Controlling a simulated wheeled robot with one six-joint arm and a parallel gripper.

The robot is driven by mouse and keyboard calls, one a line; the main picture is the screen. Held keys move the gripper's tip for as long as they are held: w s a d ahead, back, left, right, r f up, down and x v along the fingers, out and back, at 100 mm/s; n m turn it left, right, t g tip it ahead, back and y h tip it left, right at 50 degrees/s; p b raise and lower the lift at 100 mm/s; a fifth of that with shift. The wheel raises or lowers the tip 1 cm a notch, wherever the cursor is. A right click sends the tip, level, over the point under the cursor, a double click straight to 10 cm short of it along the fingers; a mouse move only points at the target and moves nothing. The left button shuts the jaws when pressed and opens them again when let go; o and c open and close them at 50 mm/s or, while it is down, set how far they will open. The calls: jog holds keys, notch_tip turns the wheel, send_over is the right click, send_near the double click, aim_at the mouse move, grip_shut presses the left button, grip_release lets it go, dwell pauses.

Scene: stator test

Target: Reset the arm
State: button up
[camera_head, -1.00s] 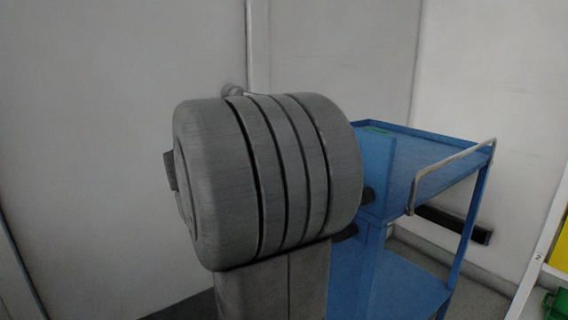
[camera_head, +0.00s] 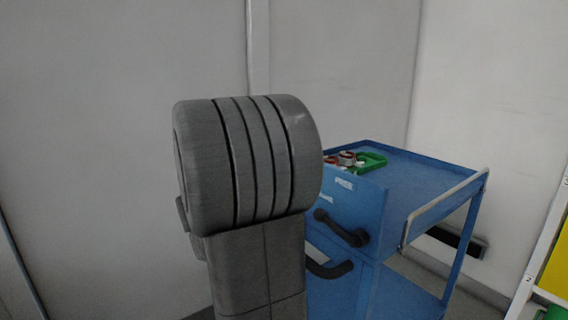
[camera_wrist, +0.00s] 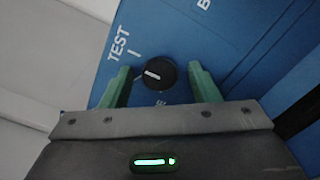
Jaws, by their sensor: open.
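In the wrist view my gripper (camera_wrist: 158,85) is open, its two green fingers apart on either side of a black round knob (camera_wrist: 157,74) with a white mark. The knob sits on a blue panel lettered "TEST". I cannot tell whether the fingers touch it. In the head view a grey link of my arm fills the middle, and my gripper is hidden there.
A blue cart (camera_head: 430,182) with a metal rail (camera_head: 440,210) and black handles (camera_head: 342,230) stands behind my arm to the right. On it are a green tray (camera_head: 372,163) and small red-and-silver parts (camera_head: 347,159). A white shelf (camera_head: 540,245) is at far right.

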jog(key=n+p, duration=1)
jog(key=p, duration=0.2)
dwell(0.4)
